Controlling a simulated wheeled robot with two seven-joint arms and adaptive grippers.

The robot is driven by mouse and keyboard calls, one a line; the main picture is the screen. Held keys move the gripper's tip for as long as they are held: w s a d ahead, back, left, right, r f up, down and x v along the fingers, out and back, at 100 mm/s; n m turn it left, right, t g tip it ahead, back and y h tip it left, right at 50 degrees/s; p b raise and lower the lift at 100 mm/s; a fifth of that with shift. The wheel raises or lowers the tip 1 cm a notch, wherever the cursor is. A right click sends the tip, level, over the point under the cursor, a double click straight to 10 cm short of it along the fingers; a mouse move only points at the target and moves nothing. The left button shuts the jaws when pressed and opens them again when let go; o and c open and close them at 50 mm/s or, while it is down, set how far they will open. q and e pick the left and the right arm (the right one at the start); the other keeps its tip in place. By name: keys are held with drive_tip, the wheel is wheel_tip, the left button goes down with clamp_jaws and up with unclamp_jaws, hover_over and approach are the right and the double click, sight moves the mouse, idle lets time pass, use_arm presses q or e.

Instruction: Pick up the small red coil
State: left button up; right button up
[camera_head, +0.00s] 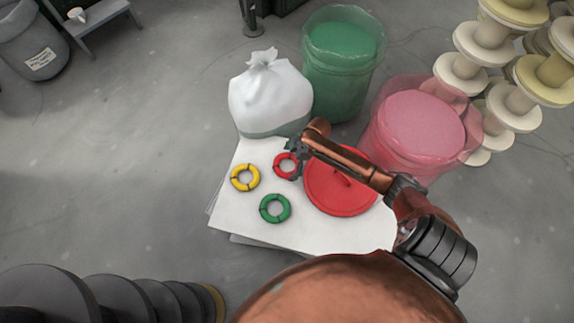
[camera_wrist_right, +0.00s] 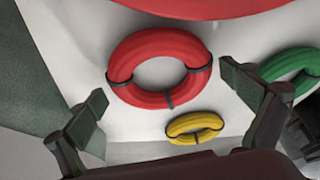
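The small red coil (camera_head: 277,162) is a ring with dark ties, lying flat on the white sheet. My right gripper (camera_head: 295,158) is at its right side in the head view and hides part of its edge. In the right wrist view the small red coil (camera_wrist_right: 160,98) lies ahead, between the lines of the two spread fingers. The right gripper (camera_wrist_right: 168,100) is open and nothing is held in it. I cannot tell whether a finger touches the coil. My left gripper is not in view.
A yellow coil (camera_head: 245,177) and a green coil (camera_head: 275,208) lie near it on the white sheet (camera_head: 240,222). A large red disc (camera_head: 340,195) lies to the right under my arm. A white bag (camera_head: 270,95), a green bin (camera_head: 342,85) and a pink bin (camera_head: 420,125) stand behind.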

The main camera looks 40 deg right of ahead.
drive_tip(key=c, duration=1.1)
drive_tip(key=shift+r, duration=0.1)
